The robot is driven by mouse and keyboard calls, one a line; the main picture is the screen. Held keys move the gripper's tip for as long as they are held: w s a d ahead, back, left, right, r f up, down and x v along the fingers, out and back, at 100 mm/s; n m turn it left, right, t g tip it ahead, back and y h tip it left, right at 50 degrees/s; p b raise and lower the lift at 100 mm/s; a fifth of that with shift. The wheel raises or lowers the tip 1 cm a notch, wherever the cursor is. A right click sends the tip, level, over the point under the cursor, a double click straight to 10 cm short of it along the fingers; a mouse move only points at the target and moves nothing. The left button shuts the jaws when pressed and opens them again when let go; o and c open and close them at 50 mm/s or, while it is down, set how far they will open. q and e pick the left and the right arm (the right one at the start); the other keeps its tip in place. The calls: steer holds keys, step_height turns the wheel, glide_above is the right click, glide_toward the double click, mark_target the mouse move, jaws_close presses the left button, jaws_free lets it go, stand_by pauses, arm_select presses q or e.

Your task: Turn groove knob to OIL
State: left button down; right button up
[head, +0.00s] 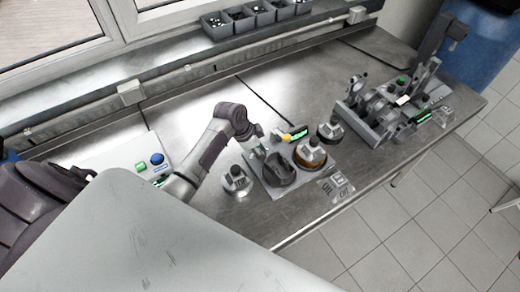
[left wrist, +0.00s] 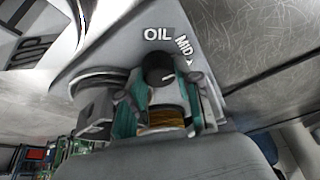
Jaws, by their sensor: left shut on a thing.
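My left gripper (head: 268,147) is over the far left part of a grey plate on the steel bench. In the left wrist view the left gripper (left wrist: 163,105) has its teal-padded fingers closed around a dark round-topped knob (left wrist: 159,70). The raised OIL label (left wrist: 157,34) is just beyond the knob, and the MID label (left wrist: 184,46) is to its right. I cannot tell which label the knob points at. In the head view the gripper hides most of the knob. My right gripper is not in view.
A dark ring-shaped part (head: 280,172) and a brown round part (head: 310,154) sit on the plate close to the gripper. A metal fixture (head: 385,112) stands right. Grey bins (head: 217,27) line the back ledge.

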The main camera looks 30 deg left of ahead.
arm_select(q)
steer(key=shift+n+t+y, duration=0.5)
steer(key=shift+n+y, duration=0.2)
steer(key=shift+n, duration=1.6)
steer(key=c, duration=0.8)
jaws_free()
steer(key=shift+s, duration=0.1)
